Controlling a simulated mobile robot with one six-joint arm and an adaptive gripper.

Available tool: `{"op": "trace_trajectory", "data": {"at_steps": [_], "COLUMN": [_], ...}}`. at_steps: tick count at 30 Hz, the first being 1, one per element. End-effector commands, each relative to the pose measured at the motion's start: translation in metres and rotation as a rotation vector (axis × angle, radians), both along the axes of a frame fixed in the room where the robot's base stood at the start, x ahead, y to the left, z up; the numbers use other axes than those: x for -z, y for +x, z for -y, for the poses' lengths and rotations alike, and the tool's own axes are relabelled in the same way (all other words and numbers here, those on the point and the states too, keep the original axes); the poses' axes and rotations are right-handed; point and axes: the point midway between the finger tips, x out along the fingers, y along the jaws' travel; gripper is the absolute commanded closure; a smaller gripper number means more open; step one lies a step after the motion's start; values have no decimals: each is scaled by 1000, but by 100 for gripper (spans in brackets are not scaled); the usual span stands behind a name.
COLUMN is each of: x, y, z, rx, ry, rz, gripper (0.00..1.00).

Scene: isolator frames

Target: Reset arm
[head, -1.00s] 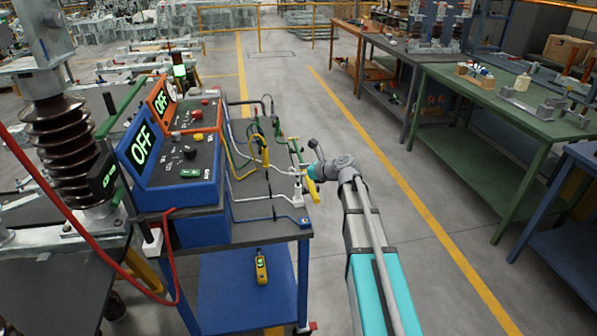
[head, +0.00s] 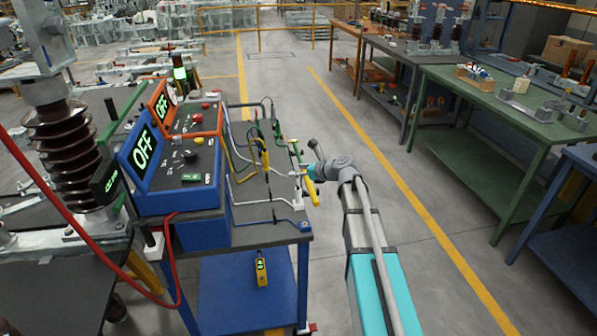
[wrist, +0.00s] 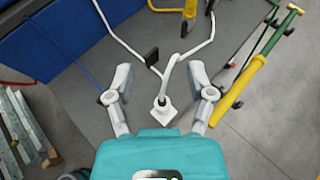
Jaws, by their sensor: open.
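My arm reaches from the lower right of the head view toward the right edge of the cart top. My gripper (head: 304,173) is small there and partly hidden. In the wrist view my gripper (wrist: 158,70) is open, with its two grey fingers spread apart. A white cable (wrist: 172,72) with a white end piece (wrist: 163,108) shows between the fingers. I cannot tell whether a finger touches it. A yellow-handled tool with a green end (wrist: 243,80) lies to the right of the fingers in the wrist view.
The cart (head: 275,236) bears blue and orange control panels (head: 180,178) reading OFF, with several coloured leads. A brown insulator (head: 66,150) stands at left. A green workbench (head: 505,115) stands at right. Floor between is clear.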

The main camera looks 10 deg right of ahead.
Motion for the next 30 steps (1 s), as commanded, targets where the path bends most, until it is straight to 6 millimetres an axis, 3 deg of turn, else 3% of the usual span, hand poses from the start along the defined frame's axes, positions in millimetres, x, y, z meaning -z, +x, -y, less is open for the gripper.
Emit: {"op": "trace_trajectory", "data": {"at_steps": [8,14,22,30], "x": [1,8,27,45], "y": [-4,-26,-83,-147], "z": [-2,-15,-35,-41], "rx": [-17,-121,-436,-845], "ry": [-27,-180,-568,-930], "rz": [8,59,191,325], "gripper": [31,31,31,31]}}
